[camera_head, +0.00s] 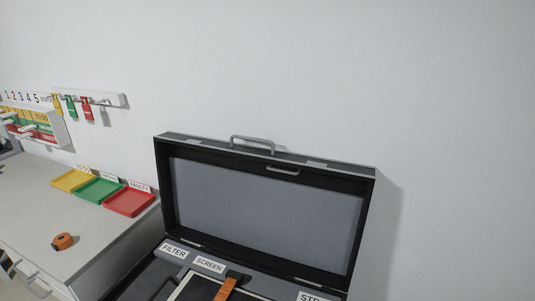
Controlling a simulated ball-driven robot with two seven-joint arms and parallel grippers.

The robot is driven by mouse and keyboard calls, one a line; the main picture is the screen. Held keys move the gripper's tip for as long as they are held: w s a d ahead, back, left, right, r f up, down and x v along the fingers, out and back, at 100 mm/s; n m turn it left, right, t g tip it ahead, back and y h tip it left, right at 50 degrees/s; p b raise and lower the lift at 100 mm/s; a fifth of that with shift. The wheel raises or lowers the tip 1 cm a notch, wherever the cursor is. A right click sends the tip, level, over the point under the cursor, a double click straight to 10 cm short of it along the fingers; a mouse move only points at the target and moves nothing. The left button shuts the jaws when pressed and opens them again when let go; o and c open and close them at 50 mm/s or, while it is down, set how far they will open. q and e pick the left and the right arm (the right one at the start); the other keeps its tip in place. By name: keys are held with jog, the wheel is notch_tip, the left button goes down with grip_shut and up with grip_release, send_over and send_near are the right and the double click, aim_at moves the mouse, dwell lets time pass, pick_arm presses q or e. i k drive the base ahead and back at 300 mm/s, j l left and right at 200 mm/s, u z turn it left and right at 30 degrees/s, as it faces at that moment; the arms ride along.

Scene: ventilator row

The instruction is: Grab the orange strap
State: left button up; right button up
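An orange strap (226,288) lies in the open black case (166,212), at the bottom edge of the head view. Its upper end rests near a dark part between the label strip and a pale-edged panel, and its lower part is cut off by the frame. Neither of my grippers shows in this view.
The case lid stands open against the white wall. Labels read FILTER (174,252), SCREEN (209,264) and a cut-off "STR" (312,297). On the left counter are yellow (74,181), green (98,191) and red (129,202) trays and a small orange roll-like object (63,241).

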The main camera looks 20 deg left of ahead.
aim_at(62, 241)
jog(key=k, duration=0.15)
jog(key=k+u, duration=0.15)
jog(key=u, duration=0.2)
jog(key=k+u, duration=0.2)
jog(key=u, duration=0.15)
jog(key=k+j+u, duration=0.15)
jog(key=u, duration=0.2)
jog(key=i+j+u, duration=0.1)
jog(key=i+u, duration=0.5)
jog(key=u, duration=0.2)
jog(key=z, duration=0.45)
jog(key=i+j, duration=0.05)
